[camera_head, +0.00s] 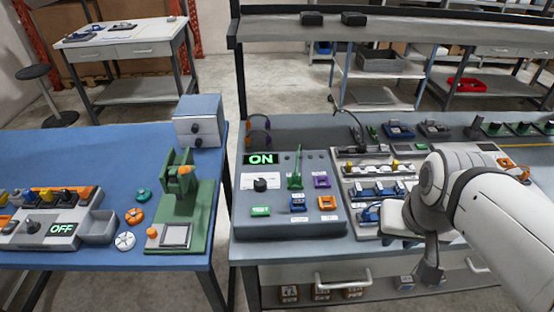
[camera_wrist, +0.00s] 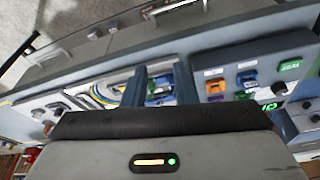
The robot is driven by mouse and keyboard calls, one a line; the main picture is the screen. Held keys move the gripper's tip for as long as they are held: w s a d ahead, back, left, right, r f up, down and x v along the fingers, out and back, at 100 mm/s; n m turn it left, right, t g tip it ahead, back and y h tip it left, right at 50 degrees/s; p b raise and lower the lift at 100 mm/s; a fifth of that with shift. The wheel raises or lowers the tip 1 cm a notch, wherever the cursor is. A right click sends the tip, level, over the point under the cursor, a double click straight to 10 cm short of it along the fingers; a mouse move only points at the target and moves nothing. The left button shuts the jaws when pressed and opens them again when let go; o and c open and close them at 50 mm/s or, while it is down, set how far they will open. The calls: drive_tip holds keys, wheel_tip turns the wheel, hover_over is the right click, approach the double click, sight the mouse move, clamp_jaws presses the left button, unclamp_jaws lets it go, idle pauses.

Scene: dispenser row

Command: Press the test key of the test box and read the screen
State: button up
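The test box is a grey sloped panel (camera_head: 290,223) on the blue bench in the head view. Its screen (camera_head: 261,159) reads ON in green. A green key with white lettering (camera_head: 260,211) sits at its lower left; it shows in the wrist view, inverted, as a green TEST key (camera_wrist: 291,66). A black knob (camera_head: 260,184), an upright green lever and blue, purple and orange parts share the panel. My gripper (camera_wrist: 159,68) shows two fingers apart with nothing held between them. In the head view my gripper (camera_head: 431,273) hangs at the bench's front edge, right of the box, apart from it.
A neighbouring grey panel (camera_head: 353,222) with blue connectors stands right of the test box, partly behind my arm. Left, another bench holds a green press (camera_head: 203,222) and a box whose screen reads OFF (camera_head: 62,229). A drawer handle (camera_head: 343,281) protrudes below the bench edge.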

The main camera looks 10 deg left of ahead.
clamp_jaws()
idle(1.2)
